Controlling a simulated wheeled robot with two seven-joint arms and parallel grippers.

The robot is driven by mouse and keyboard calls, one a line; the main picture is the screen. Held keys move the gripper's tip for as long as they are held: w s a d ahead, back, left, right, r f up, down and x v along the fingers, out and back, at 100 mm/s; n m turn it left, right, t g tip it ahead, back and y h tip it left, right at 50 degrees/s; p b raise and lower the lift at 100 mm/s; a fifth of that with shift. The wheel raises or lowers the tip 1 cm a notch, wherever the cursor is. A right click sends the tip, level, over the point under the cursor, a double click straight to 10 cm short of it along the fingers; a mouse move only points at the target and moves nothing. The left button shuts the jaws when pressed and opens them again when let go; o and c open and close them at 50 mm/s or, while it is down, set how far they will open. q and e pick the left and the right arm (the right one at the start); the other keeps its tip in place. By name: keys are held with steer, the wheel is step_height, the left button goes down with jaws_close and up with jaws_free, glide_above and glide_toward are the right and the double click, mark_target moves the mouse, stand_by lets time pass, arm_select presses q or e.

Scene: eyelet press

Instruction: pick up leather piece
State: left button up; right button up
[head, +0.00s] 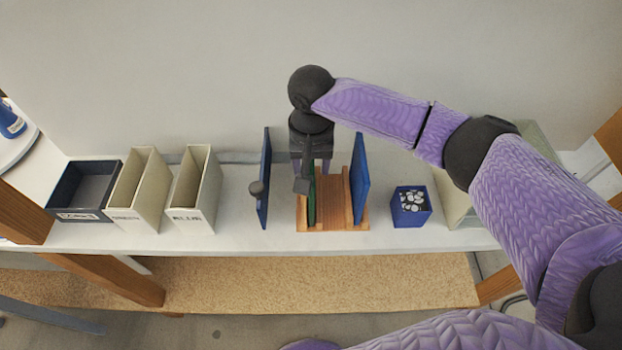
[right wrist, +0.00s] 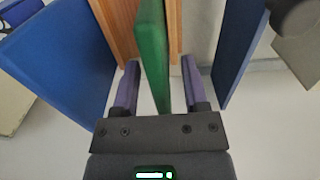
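A thin green leather piece (head: 312,198) stands upright on edge in a wooden rack (head: 338,210) in the middle of the table. In the right wrist view the green piece (right wrist: 153,50) comes down between the two fingers of my right gripper (right wrist: 160,64). The fingers are apart, one on each side of it, with gaps visible on both sides. In the head view my right gripper (head: 308,180) is over the rack's left part and hides some of the piece. My left gripper is not in view.
Blue upright panels stand left (head: 265,180) and right (head: 360,180) of the gripper, close to it. A blue box of small metal pieces (head: 411,222) is to the right. Two cream bins (head: 152,205) and a dark tray (head: 62,205) stand at the left.

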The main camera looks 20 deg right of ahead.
jaws_close()
stand_by(0.5)
stand_by(0.3)
stand_by(0.4)
